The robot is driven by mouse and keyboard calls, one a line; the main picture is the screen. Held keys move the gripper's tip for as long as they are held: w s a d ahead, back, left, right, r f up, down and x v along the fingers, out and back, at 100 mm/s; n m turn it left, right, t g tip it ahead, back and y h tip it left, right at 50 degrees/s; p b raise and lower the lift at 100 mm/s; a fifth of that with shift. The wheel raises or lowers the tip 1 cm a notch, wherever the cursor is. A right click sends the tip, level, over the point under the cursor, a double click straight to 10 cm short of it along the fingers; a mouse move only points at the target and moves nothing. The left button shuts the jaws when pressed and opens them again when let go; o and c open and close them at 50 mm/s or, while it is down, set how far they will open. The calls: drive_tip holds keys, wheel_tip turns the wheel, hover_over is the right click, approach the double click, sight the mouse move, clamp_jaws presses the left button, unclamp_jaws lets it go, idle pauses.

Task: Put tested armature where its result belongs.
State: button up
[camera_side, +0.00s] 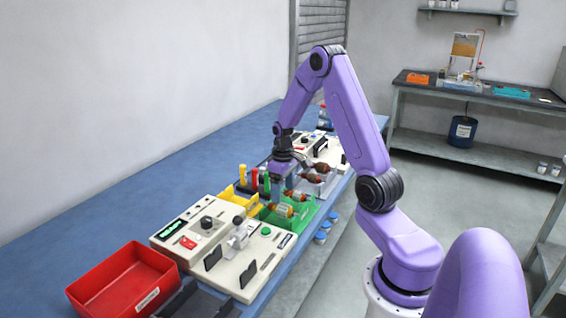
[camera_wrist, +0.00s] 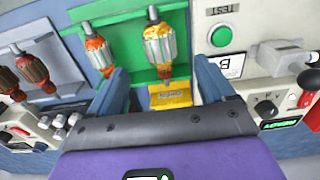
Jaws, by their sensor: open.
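My gripper (camera_side: 277,194) is open over the green bin (camera_side: 305,213). The red bin (camera_side: 125,283) at the front left looks empty.
A cream tester (camera_side: 222,245) with a green button (camera_wrist: 221,36) stands between the red bin and the green bin. Dark red armatures (camera_side: 313,177) rest in a grey holder on the other side. Upright coloured handles (camera_side: 254,178) stand behind the bins. The blue bench is clear at the back left.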

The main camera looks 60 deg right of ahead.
wheel_tip(320, 180, up, 10)
idle(0.4)
idle(0.3)
drive_tip(key=s+a+r+n, duration=0.1)
drive_tip(key=s+a+n, duration=0.2)
drive_tip(key=a, duration=0.8)
drive_tip(key=s+a+r+n, duration=0.2)
drive_tip(key=a+n, duration=0.1)
drive_tip(key=a, duration=0.7)
drive_tip(key=s+a+n, duration=0.3)
drive_tip(key=s+a, duration=0.1)
drive_tip(key=s, duration=0.5)
drive_tip(key=s+a+n, duration=0.3)
drive_tip(key=s+a, duration=0.1)
drive_tip(key=s, duration=0.6)
drive_tip(key=shift+s+a+n, duration=0.15)
drive_tip(key=shift+a+n, duration=0.15)
drive_tip(key=shift+a, duration=0.1)
